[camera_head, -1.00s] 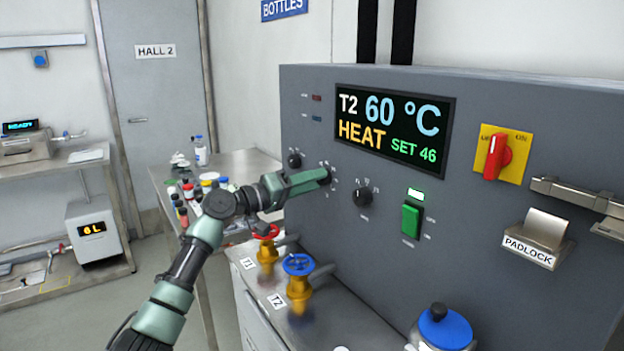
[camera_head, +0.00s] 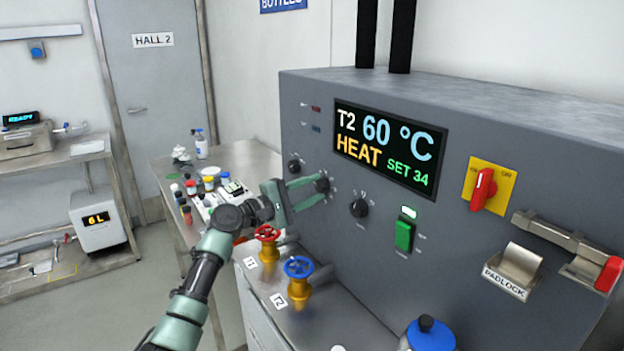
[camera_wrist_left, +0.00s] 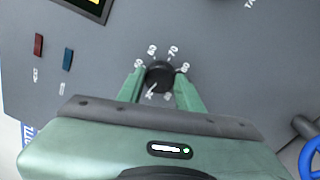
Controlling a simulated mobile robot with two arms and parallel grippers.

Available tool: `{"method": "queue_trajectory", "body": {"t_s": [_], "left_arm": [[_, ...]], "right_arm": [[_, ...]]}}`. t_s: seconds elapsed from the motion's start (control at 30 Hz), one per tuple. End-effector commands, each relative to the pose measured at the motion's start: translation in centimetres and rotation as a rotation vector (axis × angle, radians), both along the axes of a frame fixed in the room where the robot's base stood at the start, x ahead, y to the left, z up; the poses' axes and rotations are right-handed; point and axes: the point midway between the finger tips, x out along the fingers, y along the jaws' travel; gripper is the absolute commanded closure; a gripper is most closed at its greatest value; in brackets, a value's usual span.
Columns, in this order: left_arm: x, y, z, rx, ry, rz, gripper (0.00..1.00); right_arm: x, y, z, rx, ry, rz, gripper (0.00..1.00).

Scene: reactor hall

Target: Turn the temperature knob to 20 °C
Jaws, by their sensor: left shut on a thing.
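The temperature knob (camera_head: 322,185) is a small black dial on the grey control panel, with a ring of printed numbers around it. It also shows in the left wrist view (camera_wrist_left: 160,75), where numbers such as 60, 70 and 80 can be read in part. My left gripper (camera_head: 318,190) is shut on this knob, one green finger on each side; it fills the lower part of the left wrist view (camera_wrist_left: 160,92). The display (camera_head: 388,145) reads T2 60 °C, HEAT, SET 34. My right gripper is not in view.
Another black knob (camera_head: 359,208) and a green switch (camera_head: 404,235) are on the panel to the right. A red valve (camera_head: 267,233) and a blue valve (camera_head: 298,267) stand below my left gripper. A blue-capped bottle (camera_head: 430,335) is at the bottom right.

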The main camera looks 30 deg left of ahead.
Motion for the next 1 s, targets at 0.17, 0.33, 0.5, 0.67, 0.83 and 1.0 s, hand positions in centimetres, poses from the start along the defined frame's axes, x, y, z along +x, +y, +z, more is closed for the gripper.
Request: {"method": "queue_trajectory", "body": {"t_s": [0.17, 0.33, 0.5, 0.67, 0.83, 1.0], "left_arm": [[0.0, 0.1, 0.7, -0.16, 0.063, 0.004, 1.0], [0.0, 0.0, 0.8, -0.309, 0.126, 0.003, 1.0], [0.0, 0.0, 0.9, -0.458, 0.187, 0.002, 1.0], [0.0, 0.0, 0.9, -0.597, 0.245, 0.002, 1.0], [0.0, 0.0, 0.8, -0.733, 0.302, 0.001, 1.0], [0.0, 0.0, 0.7, -0.847, 0.348, 0.001, 1.0]], "right_arm": [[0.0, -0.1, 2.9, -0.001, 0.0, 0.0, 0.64], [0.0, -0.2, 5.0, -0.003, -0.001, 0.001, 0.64], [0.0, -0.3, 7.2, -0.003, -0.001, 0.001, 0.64], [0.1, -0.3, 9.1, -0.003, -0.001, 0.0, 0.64], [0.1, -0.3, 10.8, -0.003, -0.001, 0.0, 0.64], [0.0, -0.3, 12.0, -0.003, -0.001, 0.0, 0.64]]}}
